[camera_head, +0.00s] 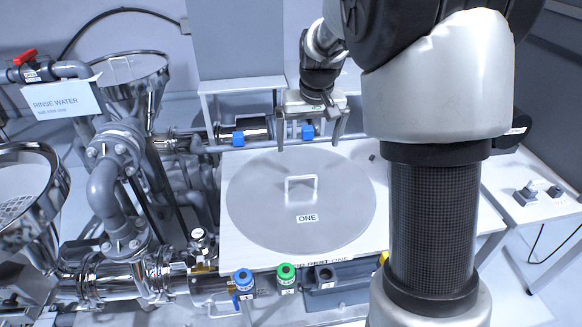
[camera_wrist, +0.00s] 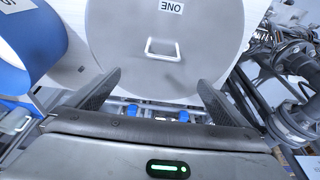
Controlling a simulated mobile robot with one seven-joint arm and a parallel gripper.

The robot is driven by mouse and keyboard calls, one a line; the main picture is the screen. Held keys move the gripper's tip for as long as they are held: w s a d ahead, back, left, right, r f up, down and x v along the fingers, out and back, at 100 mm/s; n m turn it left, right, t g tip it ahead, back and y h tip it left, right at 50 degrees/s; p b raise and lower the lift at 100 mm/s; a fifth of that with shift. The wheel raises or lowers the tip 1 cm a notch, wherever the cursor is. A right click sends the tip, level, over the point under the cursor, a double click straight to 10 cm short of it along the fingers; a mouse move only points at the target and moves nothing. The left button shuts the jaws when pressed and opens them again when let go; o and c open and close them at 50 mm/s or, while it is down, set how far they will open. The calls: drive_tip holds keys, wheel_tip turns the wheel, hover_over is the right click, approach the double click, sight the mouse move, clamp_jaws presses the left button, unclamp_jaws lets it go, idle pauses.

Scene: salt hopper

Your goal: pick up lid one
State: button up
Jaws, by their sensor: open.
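Lid one (camera_head: 262,215) is a large round grey metal disc lying flat on a white board (camera_head: 385,205) marked as its rest. It has a white bar handle (camera_head: 301,179) near its middle and a label reading ONE (camera_head: 307,218). My gripper (camera_head: 309,143) is over the far edge of the lid, open and empty, its two fingers pointing down. In the wrist view the lid (camera_wrist: 205,50) and its handle (camera_wrist: 163,47) lie beyond the open fingers of my gripper (camera_wrist: 158,92). The handle is apart from both fingers.
Steel hoppers (camera_head: 135,70) and grey pipes stand at the left, with a RINSE WATER sign (camera_head: 62,97). A pipe with blue fittings (camera_head: 238,138) runs behind the lid. Blue (camera_head: 244,279) and green (camera_head: 287,272) knobs stand in front. My arm covers the right side.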

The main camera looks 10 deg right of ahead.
drive_tip(key=b, duration=0.2)
approach(301, 176)
drive_tip(key=x, duration=0.6)
drive_tip(key=shift+x, duration=2.45)
drive_tip(key=shift+d, duration=0.1)
drive_tip(key=shift+c, duration=0.3)
drive_tip(key=c, duration=1.8)
drive_tip(key=shift+w+r, duration=0.1)
drive_tip(key=shift+r, duration=0.05)
drive_tip(key=shift+c, duration=1.3)
drive_tip(key=shift+r, duration=0.1)
